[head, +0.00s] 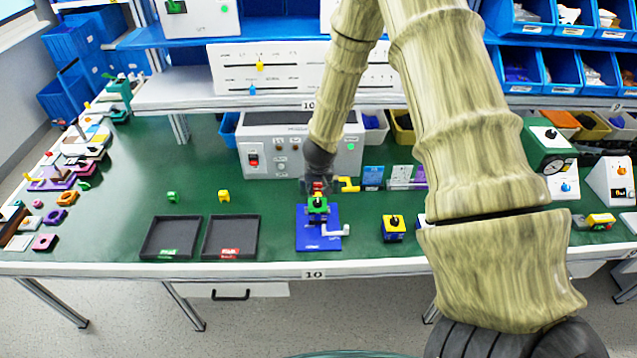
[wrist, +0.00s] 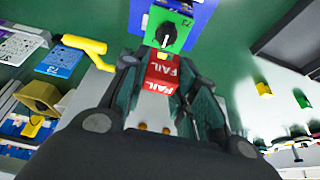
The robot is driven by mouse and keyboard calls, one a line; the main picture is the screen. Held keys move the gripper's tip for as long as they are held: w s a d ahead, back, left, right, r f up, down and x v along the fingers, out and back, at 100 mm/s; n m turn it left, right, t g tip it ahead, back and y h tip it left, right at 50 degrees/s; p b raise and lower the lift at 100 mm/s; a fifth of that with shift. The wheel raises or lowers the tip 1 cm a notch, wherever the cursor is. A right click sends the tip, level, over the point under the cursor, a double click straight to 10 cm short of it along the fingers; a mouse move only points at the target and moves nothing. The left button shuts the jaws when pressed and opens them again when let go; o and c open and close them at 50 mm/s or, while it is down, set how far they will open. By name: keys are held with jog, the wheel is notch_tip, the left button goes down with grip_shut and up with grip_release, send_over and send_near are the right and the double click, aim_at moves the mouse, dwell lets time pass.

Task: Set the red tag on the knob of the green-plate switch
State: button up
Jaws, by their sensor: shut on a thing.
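My gripper (head: 317,186) is shut on the red tag (wrist: 162,74), which reads FAIL. The tag sits between the two fingers (wrist: 160,80) in the wrist view. The green-plate switch (head: 317,206) stands on a blue base plate (head: 305,241). In the wrist view its green plate (wrist: 182,38) and black knob (wrist: 166,34), with a white pointer line, lie just beyond the tag. I cannot tell whether the tag touches the switch. The knob's lower side is partly hidden by the tag and fingers.
A yellow handle (head: 348,184) is just right of my gripper, and a white lever (head: 335,231) sits at the blue plate's right. Two dark trays (head: 148,253) (head: 209,252) lie left. A blue-and-yellow switch (head: 394,228) stands right. A white panel box (head: 262,165) is behind.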

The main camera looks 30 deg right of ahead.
aim_at(318, 200)
jog(key=shift+f+b, duration=0.9)
jog(key=shift+f, duration=0.75)
jog(key=shift+f+b, duration=0.4)
jog(key=shift+f, duration=0.75)
dwell(1.3)
jog(key=o, duration=0.8)
jog(key=shift+o, duration=0.2)
jog(key=shift+a+r, duration=0.1)
jog(key=shift+r, duration=0.05)
jog(key=v, duration=1.1)
jog(key=shift+s+r, duration=0.2)
jog(key=shift+r, duration=0.15)
